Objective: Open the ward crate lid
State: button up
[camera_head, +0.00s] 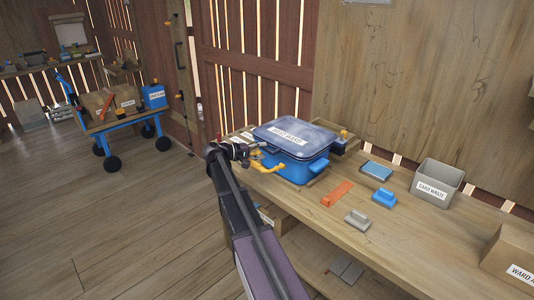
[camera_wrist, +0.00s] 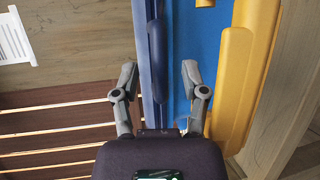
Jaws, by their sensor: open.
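The ward crate (camera_head: 290,165) is a blue box with a yellow handle (camera_head: 266,167) on its near side. Its dark blue lid (camera_head: 300,132) with a white label lies shut on top. My gripper (camera_head: 250,150) is at the crate's left side, near the lid's rim. In the wrist view my gripper (camera_wrist: 160,75) is open, its fingers on either side of the lid's dark blue edge lip (camera_wrist: 157,50). The blue crate wall (camera_wrist: 212,45) and yellow handle (camera_wrist: 240,75) show to the right. Contact between fingers and lip cannot be told.
The crate stands on a wooden bench (camera_head: 400,240). An orange piece (camera_head: 337,193), a blue block (camera_head: 383,197), a grey block (camera_head: 357,219), a blue book (camera_head: 378,169) and a grey waste bin (camera_head: 437,181) lie to its right. A blue cart (camera_head: 125,122) stands far left.

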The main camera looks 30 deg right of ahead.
jog(key=shift+x, duration=1.25)
grip_shut()
